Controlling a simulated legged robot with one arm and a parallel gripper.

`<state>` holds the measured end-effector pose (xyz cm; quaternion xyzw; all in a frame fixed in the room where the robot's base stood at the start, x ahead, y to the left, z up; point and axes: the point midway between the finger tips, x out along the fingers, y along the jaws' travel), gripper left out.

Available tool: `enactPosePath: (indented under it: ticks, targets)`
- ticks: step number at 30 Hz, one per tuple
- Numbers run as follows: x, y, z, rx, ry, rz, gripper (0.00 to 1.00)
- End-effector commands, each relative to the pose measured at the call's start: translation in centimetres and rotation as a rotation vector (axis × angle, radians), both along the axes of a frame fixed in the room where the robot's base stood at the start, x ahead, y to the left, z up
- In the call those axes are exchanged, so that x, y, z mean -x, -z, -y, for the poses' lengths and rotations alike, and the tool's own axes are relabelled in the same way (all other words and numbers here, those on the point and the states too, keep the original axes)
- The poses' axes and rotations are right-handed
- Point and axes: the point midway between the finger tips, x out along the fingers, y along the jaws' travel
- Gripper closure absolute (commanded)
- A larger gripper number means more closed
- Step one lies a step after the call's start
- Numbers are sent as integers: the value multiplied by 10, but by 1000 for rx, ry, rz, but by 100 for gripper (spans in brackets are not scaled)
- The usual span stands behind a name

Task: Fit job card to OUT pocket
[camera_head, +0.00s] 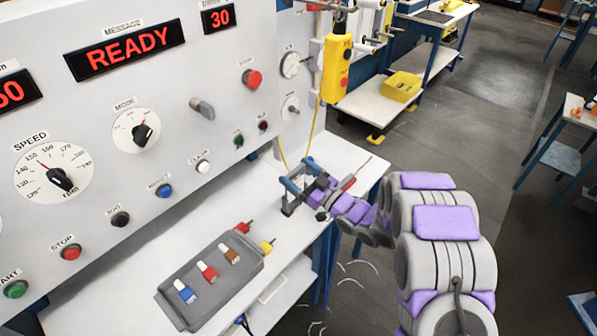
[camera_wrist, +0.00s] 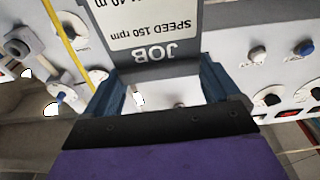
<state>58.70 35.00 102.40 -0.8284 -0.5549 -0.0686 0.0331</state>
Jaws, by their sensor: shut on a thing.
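The job card (camera_wrist: 160,25) shows in the wrist view as a white sheet with a grey border. Its text, "JOB" and "SPEED 150 rpm", reads upside down there. My gripper (camera_wrist: 158,78) is shut on its grey lower part, one blue finger on each side. In the head view my gripper (camera_head: 297,192) is low over the right part of the white worktop, in front of the control panel. The card is hard to make out there. I cannot identify the OUT pocket in either view.
The control panel (camera_head: 215,75) with knobs and buttons stands behind the white worktop (camera_head: 120,255). A grey holder (camera_head: 215,290) with several colour-handled items lies on it, left of my gripper. A yellow pendant (camera_head: 336,70) hangs behind my gripper, its yellow cable close by. A red-handled tool (camera_head: 349,183) shows beside it.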

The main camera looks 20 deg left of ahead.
Motion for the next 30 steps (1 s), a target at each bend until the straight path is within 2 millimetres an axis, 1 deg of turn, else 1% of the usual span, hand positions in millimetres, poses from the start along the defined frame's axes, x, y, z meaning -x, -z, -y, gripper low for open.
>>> enactPosePath:
  ticks: [5, 6, 9, 16, 20, 23, 30]
  targets:
    - [0, 9, 0, 0, 0, -1, 47]
    - [0, 10, 0, 0, 0, -1, 10]
    - [0, 8, 0, -1, 0, 0, 0]
    - [0, 8, 0, -1, 1, -1, 0]
    - [2, 9, 7, -1, 2, -2, 0]
    - [6, 10, 19, -2, 4, -1, 0]
    - [23, 17, 60, 0, 5, -3, 0]
